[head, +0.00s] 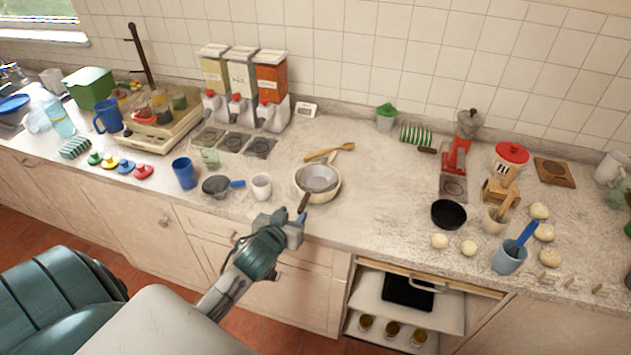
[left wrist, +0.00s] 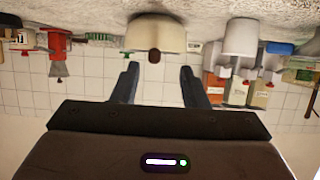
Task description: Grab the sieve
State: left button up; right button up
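The sieve (head: 317,177), a round grey metal piece with a brown handle, rests in a cream bowl (head: 333,196) near the counter's front edge. Its handle sticks out over the rim toward my left gripper (head: 296,218). That gripper is at the front edge, just short of the handle. In the left wrist view, which is upside down, the two fingers (left wrist: 160,85) are apart with nothing between them. The brown handle end (left wrist: 154,56) shows beyond the fingertips, in front of the bowl (left wrist: 155,33). The sieve's metal part is hidden there. My right gripper is not in view.
A white cup (head: 261,186) stands left of the bowl, near a dark round utensil with a blue handle (head: 217,185). A wooden spoon (head: 330,152) lies behind the bowl. A black bowl (head: 447,213) stands further right. The counter between the bowls is clear.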

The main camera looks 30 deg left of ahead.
aim_at(301, 206)
pick_arm(q)
jog(key=p+x, duration=0.1)
jog(key=x, duration=0.2)
jog(key=shift+w+d+r, duration=0.1)
jog(key=shift+w+r, duration=0.05)
jog(key=p+x, duration=0.1)
jog(key=x, duration=0.1)
jog(key=p+x, duration=0.1)
jog(key=x, duration=0.1)
jog(key=shift+w+d+r+p, duration=0.1)
jog(key=shift+d+r+p, duration=0.05)
jog(key=shift+d+p, duration=0.15)
jog(key=shift+w+a+f, duration=0.15)
jog(key=shift+w+f, duration=0.05)
jog(key=shift+w, duration=0.1)
jog(key=shift+s, duration=0.1)
jog(key=shift+c, duration=0.2)
grip_shut()
